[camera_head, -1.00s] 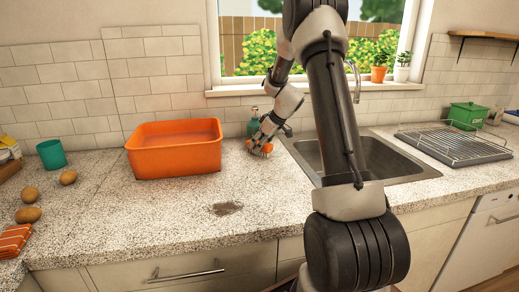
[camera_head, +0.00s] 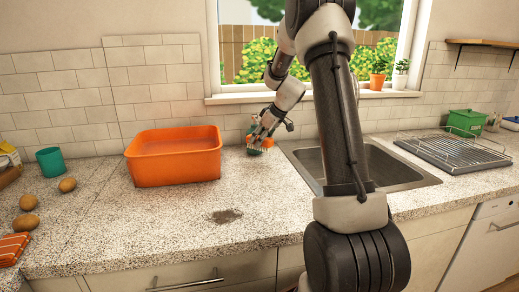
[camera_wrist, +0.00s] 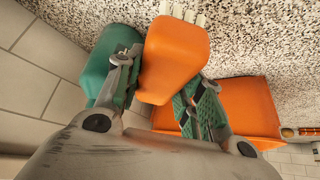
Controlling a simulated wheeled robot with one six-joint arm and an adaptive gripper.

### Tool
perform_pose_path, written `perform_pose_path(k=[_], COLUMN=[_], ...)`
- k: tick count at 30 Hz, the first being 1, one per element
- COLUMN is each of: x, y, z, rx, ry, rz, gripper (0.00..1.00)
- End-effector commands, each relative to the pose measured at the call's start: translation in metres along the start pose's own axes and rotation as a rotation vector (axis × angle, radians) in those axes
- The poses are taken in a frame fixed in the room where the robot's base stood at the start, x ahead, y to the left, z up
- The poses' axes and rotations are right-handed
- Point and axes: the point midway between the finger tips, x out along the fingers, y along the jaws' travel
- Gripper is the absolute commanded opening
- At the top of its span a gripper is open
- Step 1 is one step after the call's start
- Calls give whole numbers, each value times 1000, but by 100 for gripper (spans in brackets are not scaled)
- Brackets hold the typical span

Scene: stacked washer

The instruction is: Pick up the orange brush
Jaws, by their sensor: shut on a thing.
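The orange brush (camera_wrist: 172,58) has an orange body and pale bristles. In the wrist view it sits between the fingers of my gripper (camera_wrist: 165,85), which is shut on it. In the head view my gripper (camera_head: 260,139) is just left of the sink, near the back wall. The brush (camera_head: 267,143) shows there as a small orange patch with its bristles facing down, partly hidden by the fingers. It looks slightly above the counter, though the gap is hard to judge. A green bottle (camera_wrist: 103,62) stands right beside the left finger in the wrist view.
An orange tub (camera_head: 172,168) stands left of my gripper on the speckled counter. The sink (camera_head: 385,178) is to the right, with a wire rack (camera_head: 455,153) beyond it. A dark stain (camera_head: 226,216) lies in front. The front middle counter is otherwise clear.

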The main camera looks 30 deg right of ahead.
Motion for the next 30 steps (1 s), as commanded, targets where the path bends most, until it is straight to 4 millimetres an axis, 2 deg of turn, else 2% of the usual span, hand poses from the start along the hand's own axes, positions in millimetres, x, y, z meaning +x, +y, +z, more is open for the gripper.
perform_pose_path(k=[2,5,11,18,21,25,30], x=[-13,-24,-51,-90,-102,-112,-117], y=[0,-1,-6,-14,-16,-18,-19], z=[-9,8,51,112,130,146,155], rx=[-2,5,6,6,4,3,1], ry=[3,-1,0,0,0,0,1], rz=[2,1,3,2,2,1,0], gripper=[10,10,10,10,10,10,10])
